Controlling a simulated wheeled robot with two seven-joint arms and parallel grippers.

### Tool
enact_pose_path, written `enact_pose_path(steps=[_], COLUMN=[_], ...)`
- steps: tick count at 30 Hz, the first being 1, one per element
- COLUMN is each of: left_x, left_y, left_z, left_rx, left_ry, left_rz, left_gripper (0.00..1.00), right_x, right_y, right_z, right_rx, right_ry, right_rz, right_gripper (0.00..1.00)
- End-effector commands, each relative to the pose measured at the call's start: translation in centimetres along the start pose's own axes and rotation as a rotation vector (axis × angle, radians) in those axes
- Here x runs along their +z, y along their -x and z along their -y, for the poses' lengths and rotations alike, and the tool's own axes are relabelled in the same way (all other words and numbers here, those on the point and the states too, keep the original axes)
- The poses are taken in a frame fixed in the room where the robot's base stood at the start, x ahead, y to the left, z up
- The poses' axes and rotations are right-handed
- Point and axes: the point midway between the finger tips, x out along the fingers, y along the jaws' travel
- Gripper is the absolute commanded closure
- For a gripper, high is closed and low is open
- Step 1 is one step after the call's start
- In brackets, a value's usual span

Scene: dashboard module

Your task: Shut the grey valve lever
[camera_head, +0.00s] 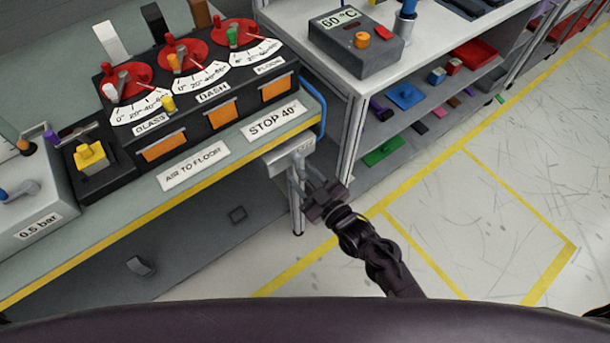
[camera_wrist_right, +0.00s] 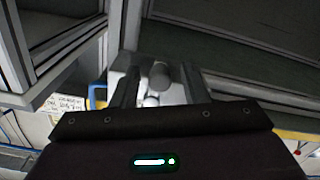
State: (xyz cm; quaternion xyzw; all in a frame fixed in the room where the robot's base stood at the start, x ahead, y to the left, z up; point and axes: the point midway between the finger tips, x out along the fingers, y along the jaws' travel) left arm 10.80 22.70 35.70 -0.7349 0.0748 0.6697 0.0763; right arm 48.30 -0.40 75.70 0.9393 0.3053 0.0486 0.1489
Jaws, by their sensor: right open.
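A small pale box (camera_head: 283,157) with a label is mounted at the right front corner of the dashboard bench, below its top. A grey rounded lever-like part (camera_wrist_right: 161,76) shows in the right wrist view between the fingers, with a paler round knob (camera_wrist_right: 151,101) below it; this looks like the grey valve lever. My right gripper (camera_head: 306,172) is open at the front of the box, and its fingers also show in the wrist view (camera_wrist_right: 160,88). The head view partly hides the lever behind the fingers, and I cannot tell whether they touch it. My left gripper is out of view.
The dashboard module (camera_head: 205,95) with red dials stands on the bench left of the gripper. A grey shelf unit (camera_head: 352,125) stands close on the right, carrying a 60 °C box (camera_head: 360,45). The floor (camera_head: 480,215) at right is clear.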

Motion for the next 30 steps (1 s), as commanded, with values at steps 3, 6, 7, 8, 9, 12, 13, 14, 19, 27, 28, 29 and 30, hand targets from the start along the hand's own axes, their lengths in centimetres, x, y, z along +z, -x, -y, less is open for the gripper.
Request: enact_pose_path(steps=[3,6,7,8,9,12,13,14,19,27,28,29,30], left_x=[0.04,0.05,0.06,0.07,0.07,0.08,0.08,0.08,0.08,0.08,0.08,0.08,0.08], left_y=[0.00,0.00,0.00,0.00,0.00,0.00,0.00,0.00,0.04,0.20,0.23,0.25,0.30], left_z=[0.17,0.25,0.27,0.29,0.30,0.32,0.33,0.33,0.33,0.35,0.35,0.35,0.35], left_rx=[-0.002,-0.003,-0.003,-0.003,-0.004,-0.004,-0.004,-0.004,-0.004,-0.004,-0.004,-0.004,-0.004], left_ry=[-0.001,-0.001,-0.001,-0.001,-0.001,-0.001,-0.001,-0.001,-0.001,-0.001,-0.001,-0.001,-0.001], left_rz=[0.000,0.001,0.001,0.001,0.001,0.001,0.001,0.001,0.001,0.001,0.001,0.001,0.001], left_gripper=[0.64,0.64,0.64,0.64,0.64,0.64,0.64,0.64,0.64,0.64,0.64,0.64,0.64], right_x=[0.02,0.02,0.02,0.02,0.02,0.02,0.02,0.02,0.00,-0.08,-0.09,-0.10,-0.13], right_y=[0.00,0.01,0.02,0.02,0.02,0.03,0.04,0.04,0.04,0.05,0.05,0.05,0.04], right_z=[0.02,0.02,0.02,0.02,0.02,0.02,0.02,0.02,0.05,0.24,0.26,0.28,0.32], right_rx=[0.000,0.000,0.000,0.000,0.000,0.000,0.000,0.000,-0.001,-0.001,-0.002,-0.002,-0.002], right_ry=[0.000,0.000,-0.001,-0.001,-0.001,-0.001,-0.001,-0.001,-0.005,-0.037,-0.041,-0.045,-0.052], right_rz=[0.000,0.000,0.000,0.000,0.000,0.001,0.001,0.001,0.001,0.000,0.000,0.000,0.000], right_gripper=[0.59,0.64,0.68,0.72,0.78,0.91,0.95,0.98,1.00,1.00,1.00,1.00,1.00])
